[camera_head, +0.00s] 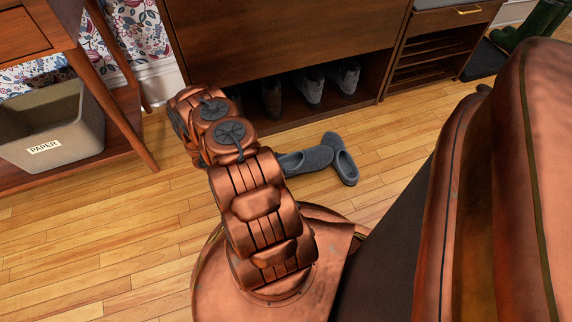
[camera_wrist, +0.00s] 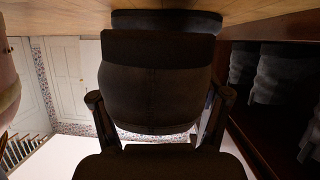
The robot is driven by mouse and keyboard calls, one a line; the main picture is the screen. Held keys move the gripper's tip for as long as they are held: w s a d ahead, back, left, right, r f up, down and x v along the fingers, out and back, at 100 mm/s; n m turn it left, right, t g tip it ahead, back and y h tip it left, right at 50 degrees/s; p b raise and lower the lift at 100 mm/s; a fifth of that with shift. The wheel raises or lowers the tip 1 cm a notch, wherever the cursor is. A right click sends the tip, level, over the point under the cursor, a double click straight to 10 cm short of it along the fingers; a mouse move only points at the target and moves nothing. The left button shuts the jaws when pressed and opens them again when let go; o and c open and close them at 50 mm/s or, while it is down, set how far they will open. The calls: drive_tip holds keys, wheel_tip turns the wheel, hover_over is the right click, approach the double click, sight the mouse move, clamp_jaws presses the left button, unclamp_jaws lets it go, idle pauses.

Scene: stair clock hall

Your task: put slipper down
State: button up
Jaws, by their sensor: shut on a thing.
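My arm hides the gripper in the head view, so I cannot tell whether the held slipper touches the floor.
A brown cabinet (camera_head: 285,40) stands behind the slippers, with several shoes (camera_head: 311,88) on its open lower shelf. A slatted rack (camera_head: 430,55) is to its right. A bin labelled PAPER (camera_head: 50,128) sits at left on a table's lower shelf. Floor (camera_head: 100,220) at front left is clear.

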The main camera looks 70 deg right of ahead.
drive_tip(key=shift+f, duration=0.5)
drive_tip(key=o, duration=1.2)
drive_tip(key=shift+r, duration=0.35)
drive_tip(key=shift+w+r, duration=0.15)
drive_tip(key=shift+r, duration=0.15)
drive_tip(key=p+v, duration=0.4)
drive_tip(key=v, duration=0.7)
drive_tip(key=shift+w+a, duration=0.2)
drive_tip(key=shift+a, duration=0.15)
